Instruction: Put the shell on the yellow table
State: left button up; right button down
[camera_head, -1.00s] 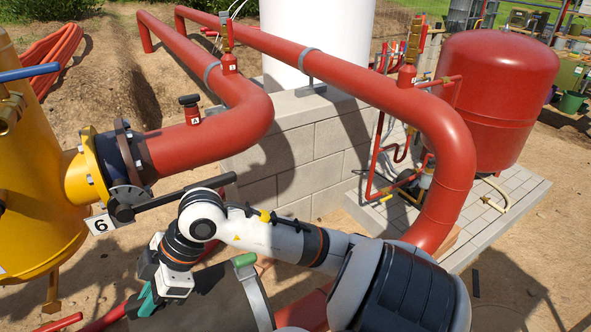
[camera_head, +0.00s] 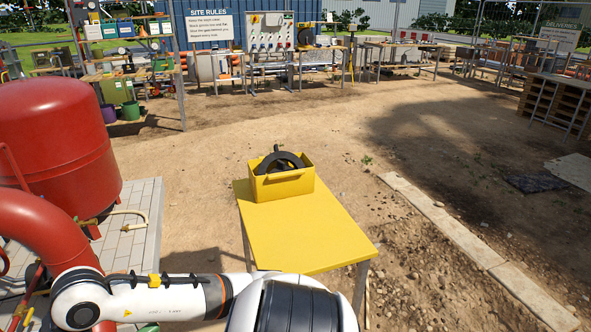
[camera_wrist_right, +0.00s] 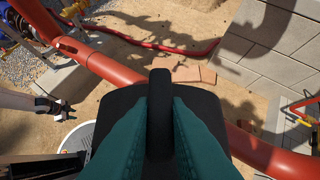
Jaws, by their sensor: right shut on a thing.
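The yellow table (camera_head: 310,238) stands on the dirt in the middle of the head view. My right gripper (camera_wrist_right: 161,102) has teal fingers and is shut on the upright grip of a dark, rounded piece, which I take to be the shell (camera_wrist_right: 113,106). The fingers hide part of the shell. Neither the right gripper nor the shell shows in the head view, only my right arm along the bottom edge. What looks like my left gripper (camera_wrist_right: 60,107) is small at the left of the wrist view. Its jaw state is unclear.
A yellow bin (camera_head: 283,187) with a dark curved part in it takes up the table's far end; the near part is bare. A red tank (camera_head: 55,140) and red pipe (camera_head: 40,225) stand at the left. In the wrist view, a red pipe (camera_wrist_right: 110,70) runs below the shell.

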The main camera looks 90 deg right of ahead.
aim_at(305, 234)
jog(key=z, duration=2.25)
jog(key=i+j+z, duration=0.1)
jog(key=i+z, duration=0.15)
jog(key=i, duration=0.25)
jog(key=i+j+z, duration=0.25)
jog(key=i, duration=0.2)
jog(key=i+j+z, duration=0.2)
jog(key=i, duration=0.25)
